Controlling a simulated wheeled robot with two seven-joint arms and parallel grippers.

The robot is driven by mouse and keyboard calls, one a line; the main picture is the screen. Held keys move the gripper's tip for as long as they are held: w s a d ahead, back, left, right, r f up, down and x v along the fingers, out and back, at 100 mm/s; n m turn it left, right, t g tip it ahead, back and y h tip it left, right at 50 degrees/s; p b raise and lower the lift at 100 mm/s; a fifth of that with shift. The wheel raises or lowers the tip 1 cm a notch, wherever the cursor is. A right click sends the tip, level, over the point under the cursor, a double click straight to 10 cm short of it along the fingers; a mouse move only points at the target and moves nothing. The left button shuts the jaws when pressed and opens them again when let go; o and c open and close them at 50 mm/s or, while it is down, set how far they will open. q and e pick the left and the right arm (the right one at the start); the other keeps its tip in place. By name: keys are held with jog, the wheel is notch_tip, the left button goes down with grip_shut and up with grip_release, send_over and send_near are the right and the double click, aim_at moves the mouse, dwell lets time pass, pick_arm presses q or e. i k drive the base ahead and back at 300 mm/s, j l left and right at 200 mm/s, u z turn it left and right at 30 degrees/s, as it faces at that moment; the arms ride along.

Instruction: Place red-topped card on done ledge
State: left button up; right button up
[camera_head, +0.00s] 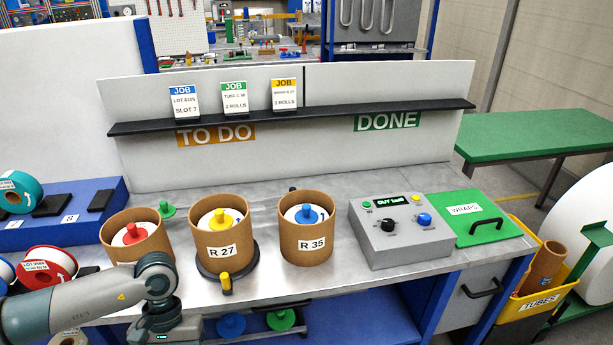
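A long black ledge (340,112) runs along the grey back panel, above an orange TO DO sign (216,134) and a green DONE sign (387,121). Three JOB cards stand upright on its TO DO half: a blue-topped card (185,101), a green-topped card (234,99) and an orange-topped card (285,94). The ledge above DONE is bare. I see no card with a red top. My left arm comes in at the lower left, and its wrist bends down out of the picture, so its gripper is not visible. My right gripper is not in view.
Brown tubs with red (137,238), yellow (221,238) and blue (305,231) knobs stand on the bench. A grey control box (400,232) and green WRAPS lid (474,216) are at right. Tape rolls and a blue rack (65,211) are at left.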

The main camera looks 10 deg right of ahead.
aim_at(370, 107)
jog(key=i+l, duration=0.1)
jog(key=l, duration=1.2)
jog(key=i+l+u, duration=0.1)
jog(key=l, duration=1.25)
jog(key=i+l, duration=0.1)
jog(key=l, duration=0.35)
jog(key=i+l, duration=0.15)
jog(key=l, duration=0.3)
jog(key=i+l, duration=0.1)
jog(key=l, duration=0.35)
jog(key=u, duration=0.05)
